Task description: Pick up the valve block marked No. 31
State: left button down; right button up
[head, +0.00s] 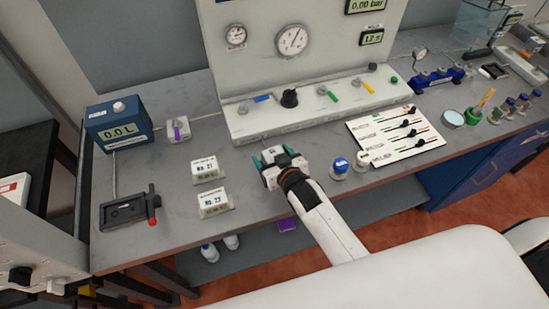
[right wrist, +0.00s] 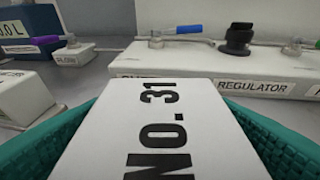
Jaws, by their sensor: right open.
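The white valve block marked No. 31 (right wrist: 150,125) fills the middle of the right wrist view, its black lettering turned sideways. My right gripper (head: 273,156) is open at the bench, its two teal fingers on either side of the block. In the head view the block is mostly hidden by the gripper. In the right wrist view the fingers reach along the block's left and right sides; I cannot tell whether they touch it. My left gripper is not in view.
Two other white blocks, No. 27 (head: 205,170) and No. 23 (head: 213,204), stand left of the gripper. The regulator panel (head: 330,108) rises behind it. A blue-topped knob (head: 341,167) and a white slider board (head: 397,136) are at right.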

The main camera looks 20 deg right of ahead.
jog(key=shift+w+f, duration=0.15)
jog(key=shift+w, duration=0.15)
jog(key=shift+s, duration=0.1)
jog(key=shift+c, duration=0.2)
jog(key=c, duration=1.4)
